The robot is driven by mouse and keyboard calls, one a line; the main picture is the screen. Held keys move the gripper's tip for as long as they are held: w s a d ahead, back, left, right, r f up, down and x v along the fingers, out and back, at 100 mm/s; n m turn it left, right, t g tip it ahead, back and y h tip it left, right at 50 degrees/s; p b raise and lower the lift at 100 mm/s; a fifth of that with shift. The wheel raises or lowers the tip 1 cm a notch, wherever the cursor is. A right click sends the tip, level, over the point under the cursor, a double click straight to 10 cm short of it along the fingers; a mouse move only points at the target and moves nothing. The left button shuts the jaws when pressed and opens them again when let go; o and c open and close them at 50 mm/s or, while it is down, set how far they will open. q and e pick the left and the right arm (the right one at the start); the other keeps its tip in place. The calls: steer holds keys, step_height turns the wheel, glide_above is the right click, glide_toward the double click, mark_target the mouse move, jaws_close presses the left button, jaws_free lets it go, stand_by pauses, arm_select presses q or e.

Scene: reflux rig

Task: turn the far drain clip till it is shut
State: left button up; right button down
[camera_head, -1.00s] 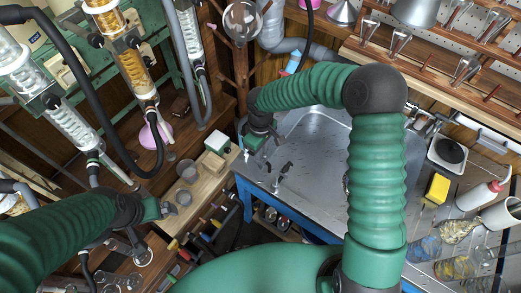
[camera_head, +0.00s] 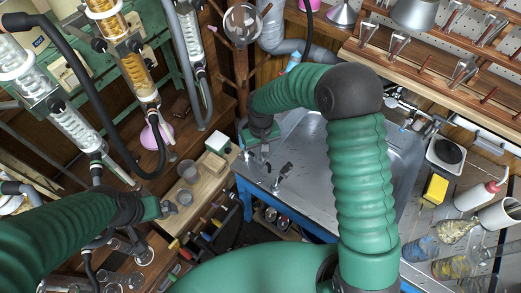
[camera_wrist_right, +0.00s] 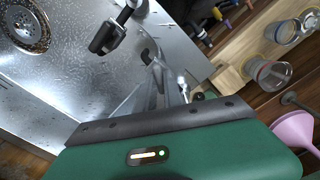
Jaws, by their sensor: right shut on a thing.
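My right gripper (camera_head: 264,154) reaches over the left front corner of the steel sink, pointing down. It is shut on a small part there, which I take as the far drain clip; the fingers and hand mostly hide it. In the right wrist view the narrow metal fingers (camera_wrist_right: 167,84) extend beyond the green hand, and the clip cannot be made out clearly. I cannot tell how far it is turned. My left gripper (camera_head: 167,207) hangs at the left by the wooden bench, away from the sink; its jaws are too small to read.
The right wrist view shows a black fitting (camera_wrist_right: 108,38) and the round sink drain (camera_wrist_right: 28,28). Beakers (camera_head: 187,171) stand on the bench at left. Glass columns and hoses crowd the upper left.

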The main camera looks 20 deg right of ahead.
steer(key=m, duration=0.2)
steer(key=m+p, duration=0.1)
steer(key=m, duration=0.2)
steer(key=shift+w+r+m+p, duration=0.15)
steer(key=shift+r+m+p, duration=0.05)
steer(key=shift+m+p, duration=0.1)
steer(key=m+p, duration=0.1)
steer(key=m, duration=0.2)
steer(key=shift+m+p, duration=0.8)
steer(key=shift+m, duration=0.8)
steer(key=shift+f, duration=0.1)
steer(key=c, duration=1.5)
jaws_free()
steer(key=shift+o, duration=0.2)
